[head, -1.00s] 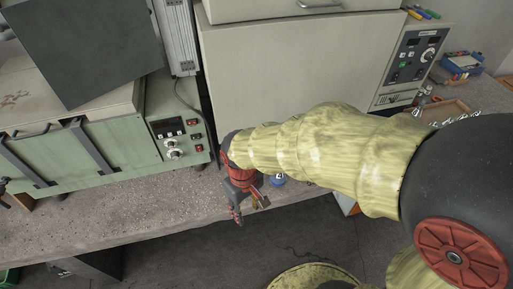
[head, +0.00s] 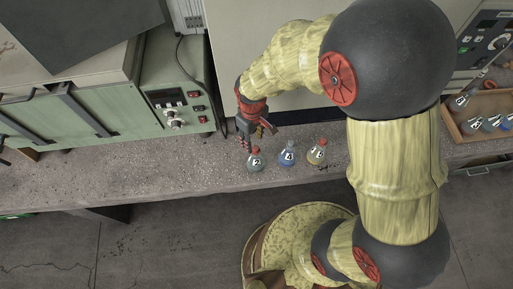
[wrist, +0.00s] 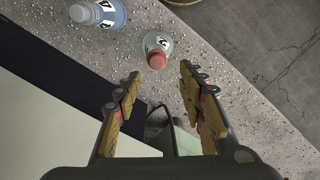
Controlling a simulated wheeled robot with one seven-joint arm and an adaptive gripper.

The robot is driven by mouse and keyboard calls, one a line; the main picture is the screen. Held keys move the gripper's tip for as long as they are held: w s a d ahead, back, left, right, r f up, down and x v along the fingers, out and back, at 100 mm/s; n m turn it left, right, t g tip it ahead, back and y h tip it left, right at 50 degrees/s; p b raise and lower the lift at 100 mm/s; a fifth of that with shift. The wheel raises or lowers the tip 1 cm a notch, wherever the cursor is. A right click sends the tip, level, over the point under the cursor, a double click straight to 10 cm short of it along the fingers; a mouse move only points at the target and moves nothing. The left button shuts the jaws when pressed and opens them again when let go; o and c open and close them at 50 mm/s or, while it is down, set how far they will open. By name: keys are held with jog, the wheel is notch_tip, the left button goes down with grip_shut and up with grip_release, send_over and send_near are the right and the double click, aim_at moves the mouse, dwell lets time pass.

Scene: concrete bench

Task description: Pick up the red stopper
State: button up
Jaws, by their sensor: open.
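The red stopper (wrist: 157,58) sits in the neck of a small clear flask (wrist: 156,42) with a white number label. In the head view this flask (head: 256,160) is the leftmost of three near the bench's front edge, with its red stopper (head: 254,149) just below my gripper. My gripper (wrist: 160,75) is open and empty. In the wrist view the stopper shows just beyond the gap between the fingertips, apart from both. My gripper (head: 253,136) is above and close to the flask in the head view.
A blue flask (head: 287,154) stands right of the stopper's flask; a third, red-topped flask (head: 317,152) is farther right. A wooden tray (head: 480,136) holds several flasks. Behind stand a green appliance (head: 175,95) and a pale cabinet (head: 300,104). The bench (head: 150,178) is clear at left.

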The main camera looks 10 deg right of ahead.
aim_at(256, 148)
jog(key=shift+s+d+f, duration=0.1)
jog(key=shift+s+f, duration=0.05)
jog(key=shift+f, duration=0.5)
jog(key=f, duration=0.1)
jog(key=f+b, duration=0.1)
jog(key=f, duration=0.2)
jog(key=shift+d+f+b, duration=0.1)
jog(key=shift+d+b, duration=0.2)
jog(key=c, duration=0.3)
jog(key=c, duration=0.6)
